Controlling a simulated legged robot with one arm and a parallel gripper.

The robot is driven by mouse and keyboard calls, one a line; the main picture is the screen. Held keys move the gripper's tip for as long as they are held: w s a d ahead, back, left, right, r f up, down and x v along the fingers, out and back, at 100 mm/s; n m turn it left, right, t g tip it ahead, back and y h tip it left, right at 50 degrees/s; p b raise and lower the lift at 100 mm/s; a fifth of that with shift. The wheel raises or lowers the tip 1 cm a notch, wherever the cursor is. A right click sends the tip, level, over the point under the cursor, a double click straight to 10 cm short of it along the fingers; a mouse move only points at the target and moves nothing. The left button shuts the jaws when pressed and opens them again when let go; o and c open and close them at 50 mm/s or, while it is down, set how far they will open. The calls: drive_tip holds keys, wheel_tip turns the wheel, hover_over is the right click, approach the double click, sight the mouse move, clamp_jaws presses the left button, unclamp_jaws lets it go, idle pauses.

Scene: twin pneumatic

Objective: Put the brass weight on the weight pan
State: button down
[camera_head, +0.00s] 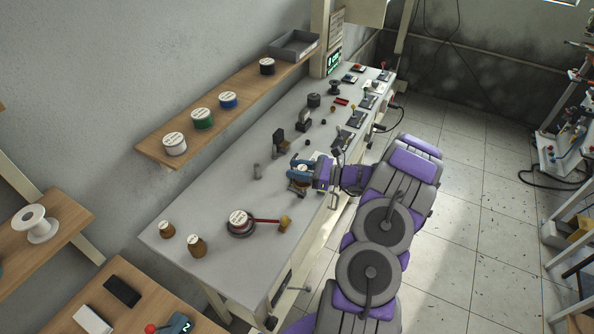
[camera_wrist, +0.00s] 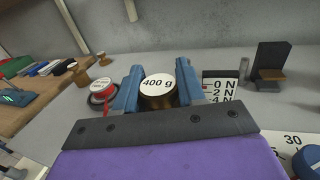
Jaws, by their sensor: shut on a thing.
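My gripper (camera_head: 301,170) has blue fingers and is over the long grey bench. In the wrist view my gripper (camera_wrist: 158,88) is shut on a brass weight (camera_wrist: 159,101) with a white top marked 400 g. The weight is upright between the fingers. In the head view the fingers and wrist partly cover it, and I cannot tell whether it touches anything below. I cannot clearly pick out the weight pan. Two other brass weights, a nearer one (camera_head: 197,247) and a farther one (camera_head: 167,230), stand at the bench's left end.
A round dark-rimmed device (camera_head: 239,222) with a red arm lies on the bench left of my gripper. A scale marked in N (camera_wrist: 220,86) is right of the held weight. A black upright with a brown ledge (camera_wrist: 270,65) stands beyond. Spools line the wall shelf (camera_head: 150,150).

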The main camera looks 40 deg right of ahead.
drive_tip(key=shift+d, duration=0.25)
drive_tip(key=c, duration=1.1)
unclamp_jaws()
drive_tip(key=shift+d, duration=0.15)
drive_tip(key=o, duration=0.3)
drive_tip(key=shift+a, duration=0.2)
drive_tip(key=shift+o, duration=0.7)
drive_tip(key=shift+a+r, duration=0.15)
drive_tip(key=shift+a, duration=0.25)
drive_tip(key=p+v, duration=0.2)
drive_tip(key=v, duration=1)
drive_tip(key=shift+d, duration=0.3)
drive_tip(key=shift+s, duration=0.1)
